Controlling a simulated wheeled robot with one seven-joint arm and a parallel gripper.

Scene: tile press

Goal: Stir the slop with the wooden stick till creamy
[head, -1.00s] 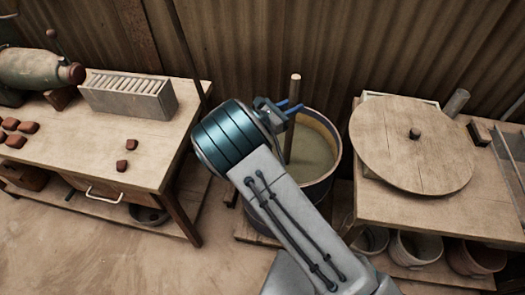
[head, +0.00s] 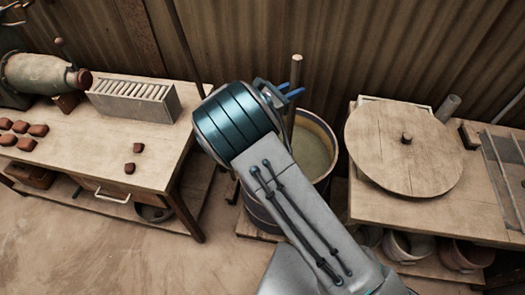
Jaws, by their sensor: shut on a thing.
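The wooden stick (head: 296,70) stands nearly upright in the tub (head: 329,127), its top rising above the rim. My gripper (head: 291,93), with blue fingers, is shut on the stick's upper part, over the tub's back left side. The slop (head: 315,157) is a dull grey-green pool inside the tub. My wrist and forearm hide the tub's left and front parts and the stick's lower end. I cannot tell from this view how smooth the slop is.
A workbench (head: 165,150) on the left holds red-brown clay pieces, a slotted grey box (head: 133,98) and a pug-like machine (head: 45,72). A table (head: 385,205) on the right bears a round wooden disc (head: 405,150). A corrugated wall (head: 375,50) stands close behind the tub.

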